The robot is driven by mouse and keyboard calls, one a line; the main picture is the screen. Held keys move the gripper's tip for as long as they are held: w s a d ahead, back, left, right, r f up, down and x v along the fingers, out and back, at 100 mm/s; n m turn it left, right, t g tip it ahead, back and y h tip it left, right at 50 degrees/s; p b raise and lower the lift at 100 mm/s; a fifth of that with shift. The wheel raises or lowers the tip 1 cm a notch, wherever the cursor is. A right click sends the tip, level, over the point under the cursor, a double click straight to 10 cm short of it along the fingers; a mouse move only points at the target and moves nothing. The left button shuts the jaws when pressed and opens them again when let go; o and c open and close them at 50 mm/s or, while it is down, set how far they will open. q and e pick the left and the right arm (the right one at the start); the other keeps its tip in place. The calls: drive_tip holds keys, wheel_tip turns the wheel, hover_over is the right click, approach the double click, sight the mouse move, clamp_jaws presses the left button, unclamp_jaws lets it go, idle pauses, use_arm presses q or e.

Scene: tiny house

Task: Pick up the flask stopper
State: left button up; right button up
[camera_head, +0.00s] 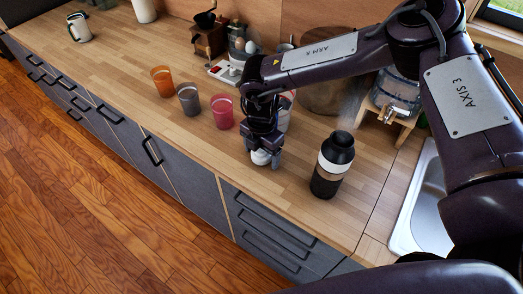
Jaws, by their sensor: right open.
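My right gripper (263,152) points down over the wooden counter, left of the flask. Its jaws are open around or just above a small rounded white object (261,157), which may be the flask stopper; the fingers partly hide it, and I cannot tell whether they touch it. A black flask (326,182) with a white band and a dark rounded top stands upright on the counter to the right, apart from the gripper. My left gripper is not in view.
Orange (162,81), grey (188,98) and pink (222,111) cups stand left of the gripper. A pale cup is partly hidden behind it. A coffee grinder (208,38) stands farther back. A glass dispenser (396,92) and a sink (424,215) are on the right. The counter's front strip is clear.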

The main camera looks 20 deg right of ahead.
drive_tip(key=c, duration=1.1)
drive_tip(key=shift+c, duration=0.2)
drive_tip(key=shift+r, duration=0.2)
